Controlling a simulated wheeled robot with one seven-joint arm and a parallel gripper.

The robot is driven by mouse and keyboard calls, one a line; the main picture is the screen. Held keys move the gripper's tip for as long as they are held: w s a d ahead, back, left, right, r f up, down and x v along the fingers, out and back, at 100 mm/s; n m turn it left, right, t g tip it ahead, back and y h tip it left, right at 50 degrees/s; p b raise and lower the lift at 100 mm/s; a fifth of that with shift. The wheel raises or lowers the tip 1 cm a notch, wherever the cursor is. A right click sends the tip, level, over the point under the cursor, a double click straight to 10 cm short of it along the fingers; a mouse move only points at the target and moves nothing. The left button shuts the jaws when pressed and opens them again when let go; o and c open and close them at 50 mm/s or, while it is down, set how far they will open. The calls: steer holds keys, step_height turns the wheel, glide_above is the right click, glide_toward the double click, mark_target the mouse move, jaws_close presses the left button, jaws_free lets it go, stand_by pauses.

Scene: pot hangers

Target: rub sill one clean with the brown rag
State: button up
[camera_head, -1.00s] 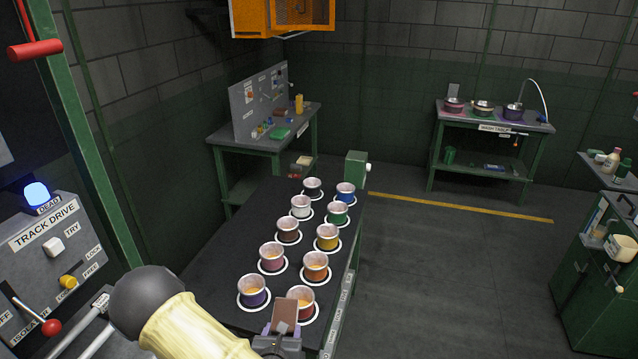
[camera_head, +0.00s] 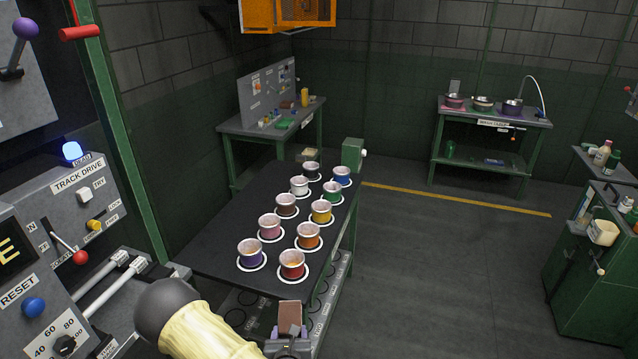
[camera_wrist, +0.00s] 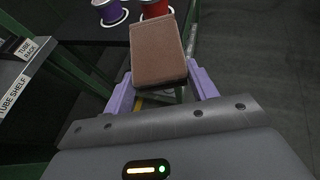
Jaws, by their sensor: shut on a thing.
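The brown rag (camera_wrist: 158,53) is a folded, block-like pad between the lilac fingers of my gripper (camera_wrist: 161,90) in the wrist view. My gripper is shut on it. In the head view the rag (camera_head: 289,318) stands up from my gripper (camera_head: 289,338) at the bottom, in front of the near end of a dark table. I cannot make out which surface is sill one; no label for it is readable.
Several coloured pots stand in two rows on the dark table (camera_head: 219,240), the red pot (camera_head: 292,266) nearest my gripper. A track drive panel (camera_head: 80,200) with a lit blue lamp stands left. A wash table (camera_head: 494,116) is far right. Open floor (camera_head: 440,260) lies between.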

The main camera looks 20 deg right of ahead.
step_height(320, 180, down, 14)
steer(key=s+n+y+b, duration=0.2)
steer(key=n+y, duration=0.2)
steer(key=shift+r+t+y, duration=0.25)
steer(key=shift+t+y, duration=0.05)
steer(key=shift+w, duration=0.1)
steer(key=shift+d, duration=0.15)
